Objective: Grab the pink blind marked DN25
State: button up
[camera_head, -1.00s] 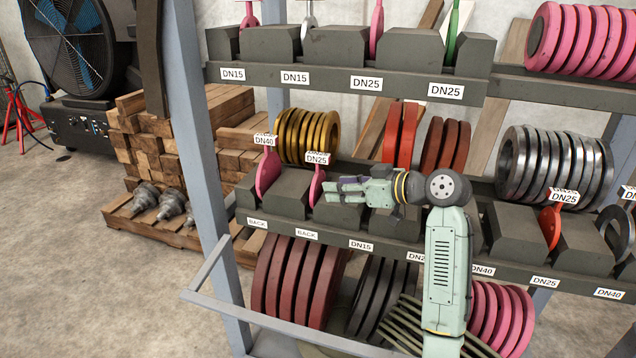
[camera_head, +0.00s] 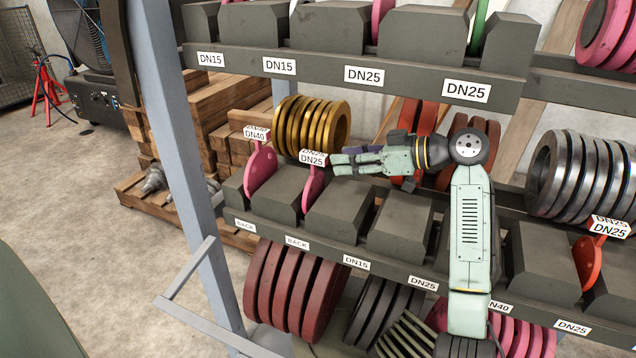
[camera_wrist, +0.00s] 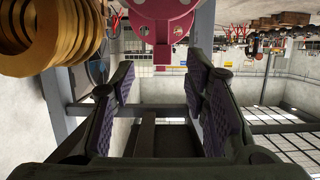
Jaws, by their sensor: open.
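The pink blind marked DN25 (camera_head: 313,190) stands upright in a slot between dark grey blocks on the middle shelf. Its white DN25 tag (camera_head: 313,158) is on top. My gripper (camera_head: 338,163) is just right of the tag, at about its height, pointing left. It is open, and no contact with the blind is visible.
Another pink blind tagged DN40 (camera_head: 260,170) stands left of it. Gold rings (camera_head: 312,125) hang behind. The upper shelf (camera_head: 330,70) runs above my arm, and the blue-grey rack post (camera_head: 170,130) is at left. A red blind tagged DN25 (camera_head: 588,262) stands at right.

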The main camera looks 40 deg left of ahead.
aim_at(305, 160)
jog(key=b+x, duration=0.1)
jog(key=x, duration=0.7)
jog(key=shift+s+a+f, duration=0.15)
jog(key=shift+a+f, duration=0.1)
jog(key=shift+a, duration=0.1)
jog(key=shift+c, duration=0.2)
grip_shut()
dwell(0.4)
jog(key=shift+r, duration=0.15)
